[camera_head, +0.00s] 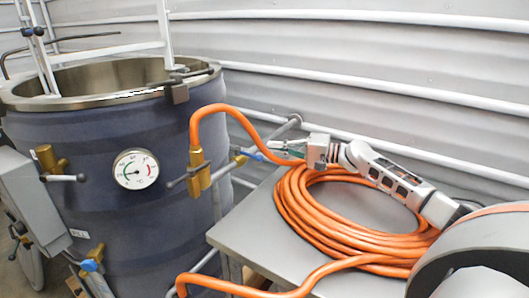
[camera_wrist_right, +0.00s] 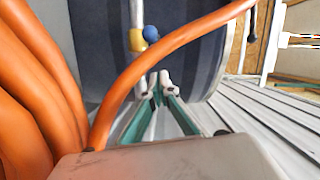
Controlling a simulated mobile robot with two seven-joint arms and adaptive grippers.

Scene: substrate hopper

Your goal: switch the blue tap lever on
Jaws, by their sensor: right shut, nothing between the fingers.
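The blue tap lever (camera_head: 250,154) sits on a brass tap (camera_head: 240,160) on a pipe right of the dark blue vessel. In the right wrist view a round blue end (camera_wrist_right: 151,33), seemingly this lever, shows beside a brass part (camera_wrist_right: 138,40) on a white pipe. My right gripper (camera_head: 273,148) reaches in from the right, its fingertips close to the lever; I cannot tell whether they touch. Its fingers (camera_wrist_right: 158,82) are shut and empty in the wrist view, with the blue end above and beyond the tips. My left gripper is out of view.
An orange hose (camera_head: 300,215) lies coiled on a grey table (camera_head: 238,232) below my right arm and crosses the wrist view close by. The vessel (camera_head: 110,215) carries a dial gauge (camera_head: 136,169). Another blue-handled tap (camera_head: 90,265) is low left. A corrugated wall stands behind.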

